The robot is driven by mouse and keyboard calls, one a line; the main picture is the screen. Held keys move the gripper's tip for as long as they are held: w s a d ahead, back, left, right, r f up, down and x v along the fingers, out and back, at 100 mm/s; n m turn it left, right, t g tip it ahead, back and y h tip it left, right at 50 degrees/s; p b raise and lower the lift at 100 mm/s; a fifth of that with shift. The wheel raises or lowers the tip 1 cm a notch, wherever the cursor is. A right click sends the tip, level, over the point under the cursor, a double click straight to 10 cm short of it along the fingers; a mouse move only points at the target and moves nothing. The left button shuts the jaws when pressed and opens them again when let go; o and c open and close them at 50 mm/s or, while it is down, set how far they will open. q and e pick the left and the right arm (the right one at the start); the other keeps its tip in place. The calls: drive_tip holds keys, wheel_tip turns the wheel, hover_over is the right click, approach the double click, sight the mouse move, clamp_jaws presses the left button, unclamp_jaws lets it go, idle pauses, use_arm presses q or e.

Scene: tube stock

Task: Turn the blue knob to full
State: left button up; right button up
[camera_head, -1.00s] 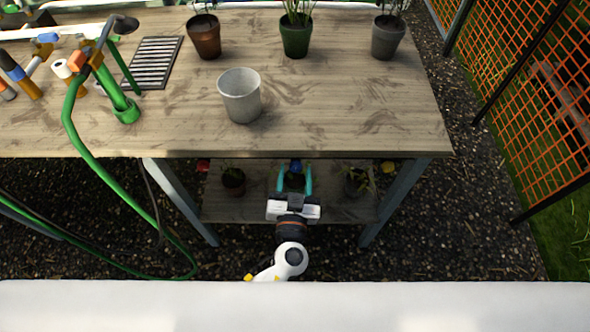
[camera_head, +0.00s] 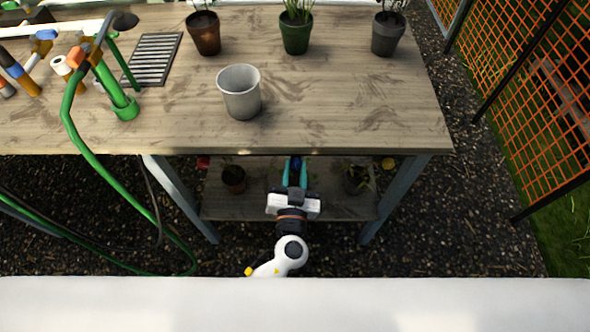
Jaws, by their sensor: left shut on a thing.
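The blue knob (camera_head: 295,163) sits just under the front edge of the bench top, near its middle. My left gripper (camera_head: 295,172) reaches up to it from below, with its teal fingers on both sides of the knob. The fingers are shut on the knob and hide part of it. Any mark or pointer on the knob is too small to read. My right gripper is not in view.
A red knob (camera_head: 203,162) is to the left and a yellow knob (camera_head: 388,163) to the right. Potted plants (camera_head: 233,179) (camera_head: 357,180) stand on the lower shelf (camera_head: 250,207). A grey pot (camera_head: 240,93) stands on the bench top (camera_head: 330,110). A green hose (camera_head: 95,160) hangs at left.

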use_arm(q)
drive_tip(key=m+b, duration=0.1)
drive_tip(key=m, duration=0.2)
drive_tip(key=shift+f+m+b, duration=0.1)
drive_tip(key=shift+m+b, duration=0.3)
drive_tip(key=m, duration=0.3)
drive_tip(key=shift+m+b, duration=0.3)
drive_tip(key=shift+b, duration=0.1)
drive_tip(key=m, duration=0.3)
drive_tip(key=shift+d+g, duration=0.1)
drive_tip(key=shift+g, duration=0.2)
drive_tip(key=m+y, duration=0.1)
drive_tip(key=m, duration=0.3)
drive_tip(key=shift+m+p, duration=0.35)
drive_tip(key=shift+m, duration=0.05)
drive_tip(key=m+p, duration=0.1)
drive_tip(key=m, duration=0.3)
drive_tip(key=m+p, duration=0.2)
drive_tip(key=m, duration=0.3)
drive_tip(key=shift+y, duration=0.3)
drive_tip(key=m+p, duration=0.2)
drive_tip(key=m, duration=0.3)
drive_tip(key=shift+m, duration=0.3)
drive_tip(key=m+p, duration=0.2)
drive_tip(key=m, duration=0.2)
drive_tip(key=shift+m, duration=0.3)
